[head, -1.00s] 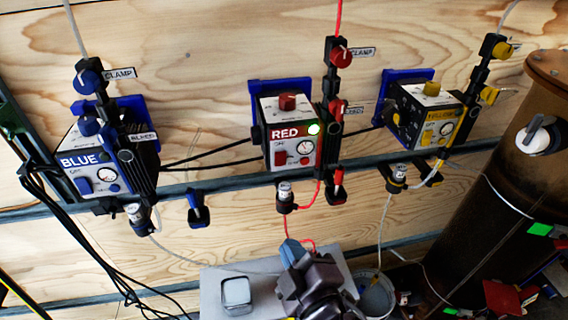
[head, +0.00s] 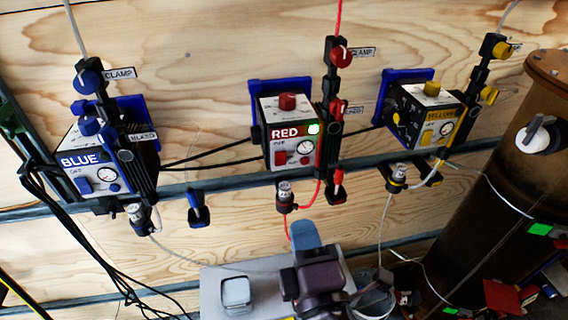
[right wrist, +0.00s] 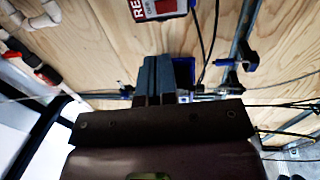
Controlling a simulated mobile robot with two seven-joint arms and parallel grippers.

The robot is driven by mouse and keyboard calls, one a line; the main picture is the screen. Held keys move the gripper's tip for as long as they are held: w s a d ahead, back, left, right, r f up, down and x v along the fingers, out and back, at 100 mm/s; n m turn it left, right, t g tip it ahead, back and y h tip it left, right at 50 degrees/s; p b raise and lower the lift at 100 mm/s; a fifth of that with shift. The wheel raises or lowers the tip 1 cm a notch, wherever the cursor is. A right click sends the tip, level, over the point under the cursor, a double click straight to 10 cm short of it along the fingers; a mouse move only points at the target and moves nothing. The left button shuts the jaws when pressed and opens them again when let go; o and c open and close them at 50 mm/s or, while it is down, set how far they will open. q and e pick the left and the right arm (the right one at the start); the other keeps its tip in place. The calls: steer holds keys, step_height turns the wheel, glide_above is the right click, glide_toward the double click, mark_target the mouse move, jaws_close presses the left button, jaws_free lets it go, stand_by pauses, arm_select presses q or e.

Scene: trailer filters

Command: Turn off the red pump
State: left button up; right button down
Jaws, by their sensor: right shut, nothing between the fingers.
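The red pump (head: 289,133) is a white box labelled RED on the wooden wall, in the middle of the head view. It has a red knob on top, a lit green light, a gauge and a red switch (head: 281,158) at its lower left. Part of the pump (right wrist: 158,8) shows at the top of the right wrist view. My right gripper (head: 306,232) is below the pump, apart from it, with its blue fingers together and empty. The fingers (right wrist: 155,75) also show in the right wrist view. My left gripper is not in view.
A blue pump (head: 90,168) is at left and a yellow pump (head: 428,115) at right. A red tube and small bottle (head: 285,196) hang below the red pump. A grey table (head: 215,290) and a bucket (head: 376,301) are below. A brown cylinder (head: 470,205) stands at right.

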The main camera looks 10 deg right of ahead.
mark_target(281, 156)
steer(key=w, duration=0.4)
steer(key=w+r+p, duration=0.1)
steer(key=w, duration=0.7)
steer(key=shift+w+r, duration=0.3)
steer(key=shift+w+p, duration=0.3)
steer(key=shift+w, duration=0.2)
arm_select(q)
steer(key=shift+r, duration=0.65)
arm_select(e)
steer(key=shift+w, duration=0.15)
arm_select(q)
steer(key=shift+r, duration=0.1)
